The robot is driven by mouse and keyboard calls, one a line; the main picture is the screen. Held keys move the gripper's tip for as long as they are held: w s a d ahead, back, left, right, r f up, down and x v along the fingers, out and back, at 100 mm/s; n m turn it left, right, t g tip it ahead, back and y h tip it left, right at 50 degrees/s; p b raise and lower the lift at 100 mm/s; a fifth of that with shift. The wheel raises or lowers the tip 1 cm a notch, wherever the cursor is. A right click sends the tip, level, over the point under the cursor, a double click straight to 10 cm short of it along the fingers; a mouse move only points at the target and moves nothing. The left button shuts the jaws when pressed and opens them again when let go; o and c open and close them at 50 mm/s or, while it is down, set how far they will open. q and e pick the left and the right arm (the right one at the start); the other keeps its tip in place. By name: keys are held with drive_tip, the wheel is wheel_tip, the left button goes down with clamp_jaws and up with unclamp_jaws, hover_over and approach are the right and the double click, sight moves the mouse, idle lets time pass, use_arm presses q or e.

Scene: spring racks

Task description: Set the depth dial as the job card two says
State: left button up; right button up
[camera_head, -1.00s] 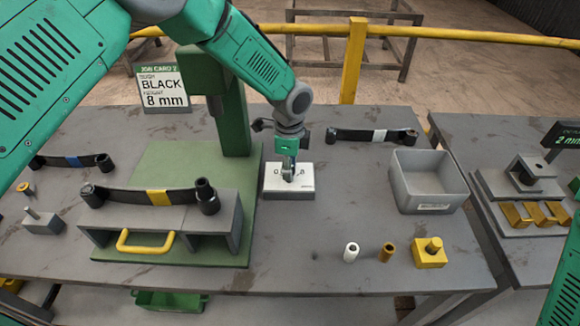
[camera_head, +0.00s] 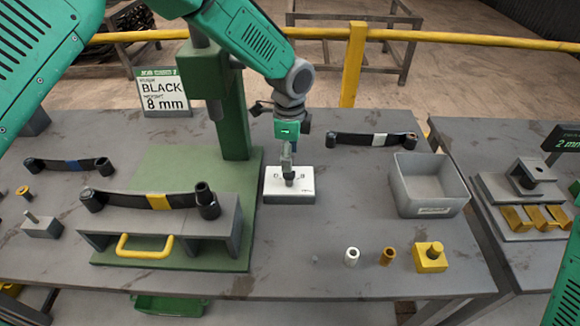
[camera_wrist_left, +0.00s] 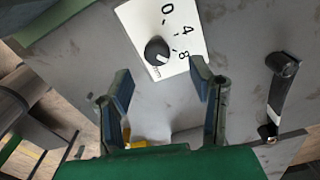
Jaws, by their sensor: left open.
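The depth dial plate (camera_head: 302,196) is a white-topped block on the bench, right of the green press. In the left wrist view the plate (camera_wrist_left: 182,22) shows 0, 4 and 8 around a black round knob (camera_wrist_left: 157,51). I cannot tell surely where the knob's pointer stands. My left gripper (camera_head: 289,180) hangs over the plate and partly covers its face. In the left wrist view my left gripper (camera_wrist_left: 163,82) has its fingers apart with nothing between them, and the knob appears beyond the tips. The job card (camera_head: 164,93) reads BLACK, 8 mm. My right gripper is out of view.
A green press (camera_head: 232,120) holds a fixture with a yellow handle (camera_head: 145,247) and a yellow-banded leaf spring (camera_head: 155,201). A grey bin (camera_head: 430,185), a white-banded spring (camera_head: 370,139), small bushings and a yellow block (camera_head: 430,259) lie right. The bench front centre is mostly clear.

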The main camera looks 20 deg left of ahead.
use_arm(q)
wheel_tip(320, 180, up, 7)
drive_tip(key=shift+f, duration=0.2)
idle(0.4)
